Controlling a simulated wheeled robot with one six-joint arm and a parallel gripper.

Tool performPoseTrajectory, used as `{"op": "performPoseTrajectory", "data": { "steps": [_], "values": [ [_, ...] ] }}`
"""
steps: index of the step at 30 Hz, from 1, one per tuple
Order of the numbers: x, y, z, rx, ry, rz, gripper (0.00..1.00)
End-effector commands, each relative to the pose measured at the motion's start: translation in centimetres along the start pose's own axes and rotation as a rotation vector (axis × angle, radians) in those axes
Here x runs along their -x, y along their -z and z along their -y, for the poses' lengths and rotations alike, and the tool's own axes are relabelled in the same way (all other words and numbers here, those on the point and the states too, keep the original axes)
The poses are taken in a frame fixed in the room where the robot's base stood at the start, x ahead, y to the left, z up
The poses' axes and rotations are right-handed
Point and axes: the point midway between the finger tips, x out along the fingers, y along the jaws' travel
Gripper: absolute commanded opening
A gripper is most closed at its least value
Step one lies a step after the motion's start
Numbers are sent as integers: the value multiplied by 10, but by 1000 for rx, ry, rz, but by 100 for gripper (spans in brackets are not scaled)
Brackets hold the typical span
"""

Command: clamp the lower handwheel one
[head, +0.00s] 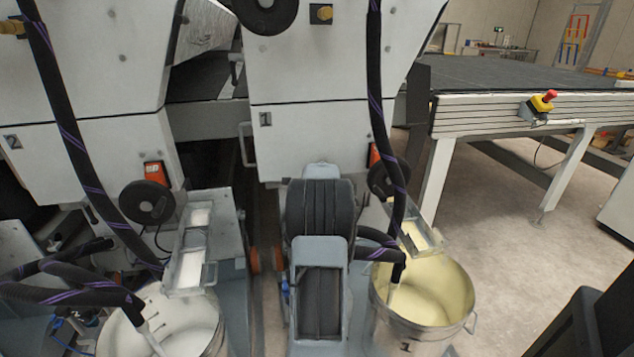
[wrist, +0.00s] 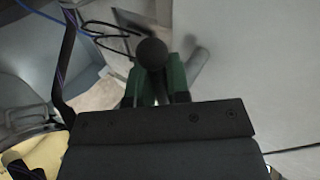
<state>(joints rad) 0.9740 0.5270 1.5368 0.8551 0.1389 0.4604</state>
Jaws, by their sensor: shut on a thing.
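In the wrist view, my gripper (wrist: 160,90) has green fingers, close together and shut around a part with a round black knob (wrist: 152,53) at its end. It looks like a handwheel's handle, though the wheel itself is not clear there. In the head view, one black lower handwheel (head: 148,203) sits on the left machine unit, and another lower handwheel (head: 383,179) sits on the right unit, partly behind a hose. My arm stands in the middle of the head view and hides my gripper there.
A bucket of white liquid (head: 193,333) stands at lower left and a bucket of yellow liquid (head: 432,302) at right. Black-purple hoses (head: 378,85) hang close to my arm. A conveyor table (head: 490,110) with an emergency stop (head: 543,102) is at right, with clear floor below.

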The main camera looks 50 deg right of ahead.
Motion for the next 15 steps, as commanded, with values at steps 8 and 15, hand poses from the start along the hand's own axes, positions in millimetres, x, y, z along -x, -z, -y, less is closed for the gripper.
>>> {"op": "performPoseTrajectory", "data": {
  "steps": [8,15],
  "values": [
    [0,0,0,-1,0,0,36],
    [0,0,0,0,0,0,41]
  ]
}}
